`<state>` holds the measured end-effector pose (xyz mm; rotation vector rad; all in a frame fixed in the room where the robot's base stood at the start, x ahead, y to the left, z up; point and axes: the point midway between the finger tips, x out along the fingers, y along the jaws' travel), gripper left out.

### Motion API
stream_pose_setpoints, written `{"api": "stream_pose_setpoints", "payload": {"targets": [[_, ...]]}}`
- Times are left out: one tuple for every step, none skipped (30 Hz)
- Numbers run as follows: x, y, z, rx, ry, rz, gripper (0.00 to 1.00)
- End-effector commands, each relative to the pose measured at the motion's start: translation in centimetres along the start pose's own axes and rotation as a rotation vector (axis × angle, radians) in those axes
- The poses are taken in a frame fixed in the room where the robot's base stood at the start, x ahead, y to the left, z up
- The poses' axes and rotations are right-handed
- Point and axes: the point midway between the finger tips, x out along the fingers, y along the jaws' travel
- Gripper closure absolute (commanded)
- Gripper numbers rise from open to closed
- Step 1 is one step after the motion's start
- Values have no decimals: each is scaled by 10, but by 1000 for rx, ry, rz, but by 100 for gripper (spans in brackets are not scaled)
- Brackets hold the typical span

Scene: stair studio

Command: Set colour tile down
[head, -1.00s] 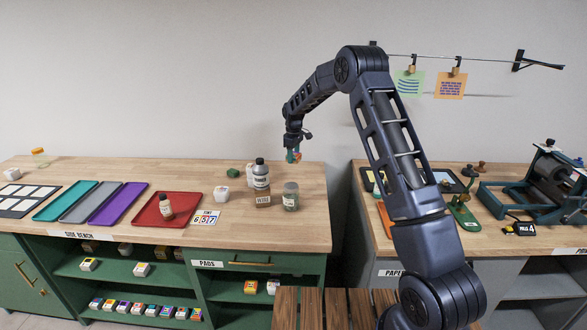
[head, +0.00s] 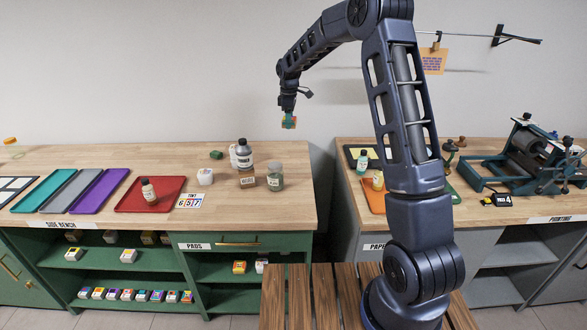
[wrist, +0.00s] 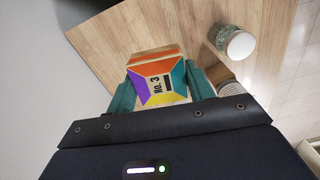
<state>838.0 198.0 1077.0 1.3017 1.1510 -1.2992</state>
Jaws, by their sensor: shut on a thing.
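The colour tile (wrist: 158,80) is a small block with orange, purple, yellow and teal faces and the print "No. 3". My gripper (wrist: 160,88) is shut on it, with a teal finger on each side. In the head view the tile (head: 289,123) hangs under my gripper (head: 289,116), in front of the wall and above the back right part of the wooden side bench (head: 95,160). The tile looks clear of the bench top. Its underside is hidden.
A dark-capped bottle (head: 245,156) and a glass jar (head: 275,175) stand on the bench's right part, near a white block (head: 205,176). A red tray (head: 170,188) lies left of them. A gap separates this bench from the printing bench (head: 470,212). Bare wood lies near the right edge.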

Motion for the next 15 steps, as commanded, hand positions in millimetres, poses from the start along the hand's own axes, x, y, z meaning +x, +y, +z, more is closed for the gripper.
{"api": "stream_pose_setpoints", "payload": {"targets": [[0,-9,8,-29,-1,-1,71],[-1,-13,11,-47,-1,0,71],[0,-18,15,-68,-1,0,71],[0,-20,18,-81,-1,1,71],[0,-23,21,-91,-2,1,71],[0,-26,23,-104,-2,1,71],[1,-27,24,-111,-2,1,71],[3,-29,26,-116,-3,1,71],[6,-30,26,-122,-3,0,71],[10,-30,27,-124,-4,-1,71],[14,-31,27,-126,-3,-1,71],[21,-31,27,-127,-4,-1,71],[27,-31,27,-127,-4,-2,71],[34,-31,26,-127,-4,-2,71],[43,-31,26,-127,-4,-3,71]]}}
